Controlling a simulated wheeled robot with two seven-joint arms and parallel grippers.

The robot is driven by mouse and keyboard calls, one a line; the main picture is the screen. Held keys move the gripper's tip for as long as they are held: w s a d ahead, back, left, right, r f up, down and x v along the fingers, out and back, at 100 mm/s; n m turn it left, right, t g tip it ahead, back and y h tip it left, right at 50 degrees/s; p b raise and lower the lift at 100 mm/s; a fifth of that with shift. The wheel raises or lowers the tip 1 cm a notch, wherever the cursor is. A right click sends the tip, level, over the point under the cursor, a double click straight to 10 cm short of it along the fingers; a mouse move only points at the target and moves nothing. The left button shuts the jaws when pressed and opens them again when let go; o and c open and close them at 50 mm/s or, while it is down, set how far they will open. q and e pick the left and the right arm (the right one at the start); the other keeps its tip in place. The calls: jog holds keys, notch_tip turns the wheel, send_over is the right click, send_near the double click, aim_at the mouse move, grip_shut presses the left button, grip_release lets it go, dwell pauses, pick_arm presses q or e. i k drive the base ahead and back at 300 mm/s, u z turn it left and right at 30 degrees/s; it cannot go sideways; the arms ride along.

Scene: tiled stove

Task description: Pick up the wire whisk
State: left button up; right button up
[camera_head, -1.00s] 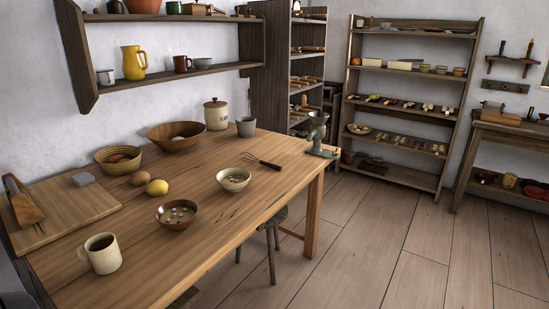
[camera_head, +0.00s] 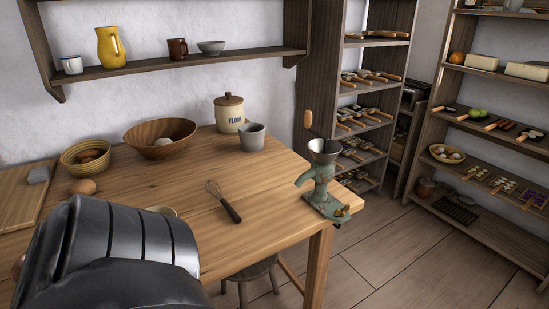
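The wire whisk (camera_head: 224,201) lies on the wooden table (camera_head: 262,182), toward its right part. Its wire loops point up and left, and its dark handle points down and right toward the front edge. A large dark grey part of my own arm fills the lower left of the view, left of the whisk and apart from it in the picture. No gripper fingers show in the view.
A green grinder (camera_head: 322,185) stands at the table's right corner. A grey cup (camera_head: 252,136), a flour jar (camera_head: 229,113) and a wooden bowl (camera_head: 160,136) stand behind the whisk. A small bowl (camera_head: 161,211) is mostly hidden by my arm. The table around the whisk is clear.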

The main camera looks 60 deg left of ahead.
aim_at(232, 214)
jog(key=i, duration=0.55)
jog(key=u, duration=3.4)
